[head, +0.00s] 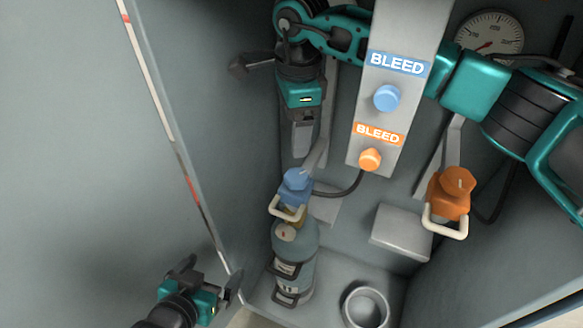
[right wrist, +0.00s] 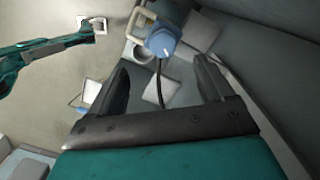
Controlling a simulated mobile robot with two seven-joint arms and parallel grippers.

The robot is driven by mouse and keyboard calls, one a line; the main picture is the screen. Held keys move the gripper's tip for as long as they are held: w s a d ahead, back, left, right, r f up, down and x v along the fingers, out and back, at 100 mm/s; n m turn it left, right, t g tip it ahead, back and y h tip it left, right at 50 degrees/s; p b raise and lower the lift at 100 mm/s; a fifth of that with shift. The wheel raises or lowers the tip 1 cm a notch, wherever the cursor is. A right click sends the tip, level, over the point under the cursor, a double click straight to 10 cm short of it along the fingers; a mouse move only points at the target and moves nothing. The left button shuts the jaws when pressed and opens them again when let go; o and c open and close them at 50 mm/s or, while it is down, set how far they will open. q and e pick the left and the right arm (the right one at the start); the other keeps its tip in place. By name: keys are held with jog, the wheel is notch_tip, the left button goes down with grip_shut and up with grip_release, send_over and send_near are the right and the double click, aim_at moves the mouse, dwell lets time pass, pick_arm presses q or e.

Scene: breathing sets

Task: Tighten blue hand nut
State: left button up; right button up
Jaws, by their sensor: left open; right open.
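The blue hand nut (head: 297,184) sits on top of a grey-blue bottle (head: 292,262), with a cream loop handle (head: 287,209) in front. In the right wrist view the blue nut (right wrist: 163,40) lies ahead of the fingertips, near the top edge and roughly centred between them. My right gripper (head: 304,142) points down above the nut, open and apart from it; its spread fingers (right wrist: 160,78) show in the right wrist view with nothing between them. My left gripper (head: 208,278) is open and empty at the lower left, away from the bottle.
A grey panel (head: 410,45) carries a blue bleed knob (head: 386,97) and an orange bleed knob (head: 370,159). An orange nut (head: 453,190) with a cream handle is at the right. A gauge (head: 489,38) is behind my right arm. A round cup (head: 366,306) stands right of the bottle.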

aim_at(297, 175)
jog(key=shift+h, duration=0.3)
jog(key=f, duration=1.2)
jog(key=shift+w+d+f+b, duration=0.2)
jog(key=shift+d+b, duration=0.1)
jog(key=shift+b, duration=0.05)
jog(key=c, duration=1)
